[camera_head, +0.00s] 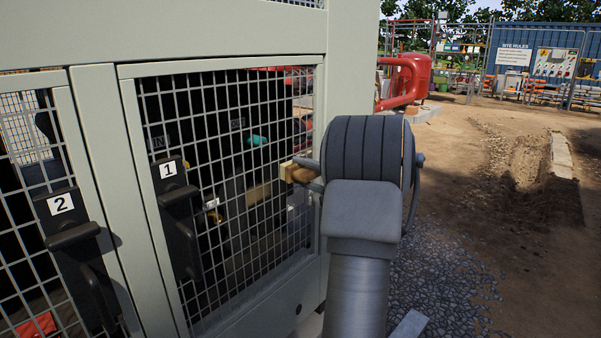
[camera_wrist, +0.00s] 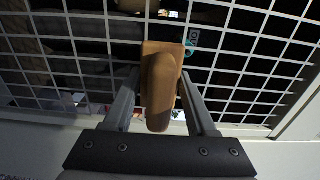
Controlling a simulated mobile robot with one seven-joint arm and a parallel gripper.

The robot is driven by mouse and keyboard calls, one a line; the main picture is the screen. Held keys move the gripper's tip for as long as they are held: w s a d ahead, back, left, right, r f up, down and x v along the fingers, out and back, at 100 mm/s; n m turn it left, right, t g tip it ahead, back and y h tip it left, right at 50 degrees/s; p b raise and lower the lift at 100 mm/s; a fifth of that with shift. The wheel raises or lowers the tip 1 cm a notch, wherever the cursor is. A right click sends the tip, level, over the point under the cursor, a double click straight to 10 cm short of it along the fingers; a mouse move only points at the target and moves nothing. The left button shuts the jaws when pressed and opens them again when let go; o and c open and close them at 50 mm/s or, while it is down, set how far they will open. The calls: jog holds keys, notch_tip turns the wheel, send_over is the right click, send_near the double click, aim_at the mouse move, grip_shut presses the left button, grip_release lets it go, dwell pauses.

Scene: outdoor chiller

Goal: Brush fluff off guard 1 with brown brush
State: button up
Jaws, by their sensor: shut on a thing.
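Guard 1 (camera_head: 138,135) is a mesh door in a pale green-grey frame, closed, with a black latch (camera_head: 181,225) labelled 1 on its left side. My gripper (camera_head: 308,170) is at the right part of this mesh, shut on the brown brush (camera_head: 298,173). The brush's pale end points left, close to the mesh; I cannot tell whether it touches. In the wrist view the brush (camera_wrist: 160,88) sits between the two fingers, with the mesh beyond it. I cannot make out any fluff on the mesh.
Guard 2 (camera_head: 95,130), with its black latch (camera_head: 80,260), is at the left. Dark machinery and a teal part (camera_head: 257,140) show behind the mesh. A red pipe and tank (camera_head: 412,75) stand at the back right. Open gravel and dirt ground (camera_head: 490,220) lies to the right.

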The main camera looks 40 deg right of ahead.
aim_at(290, 183)
jog(key=shift+f, duration=0.95)
jog(key=shift+a, duration=0.2)
jog(key=shift+s+a, duration=0.2)
jog(key=shift+a, duration=1.55)
jog(key=shift+s+a, duration=0.15)
jog(key=shift+a, duration=2.75)
jog(key=shift+s+a, duration=0.15)
jog(key=shift+a, duration=2.75)
jog(key=s, duration=0.6)
jog(key=shift+d, duration=0.35)
jog(key=shift+s+d, duration=0.1)
jog(key=shift+s, duration=1.4)
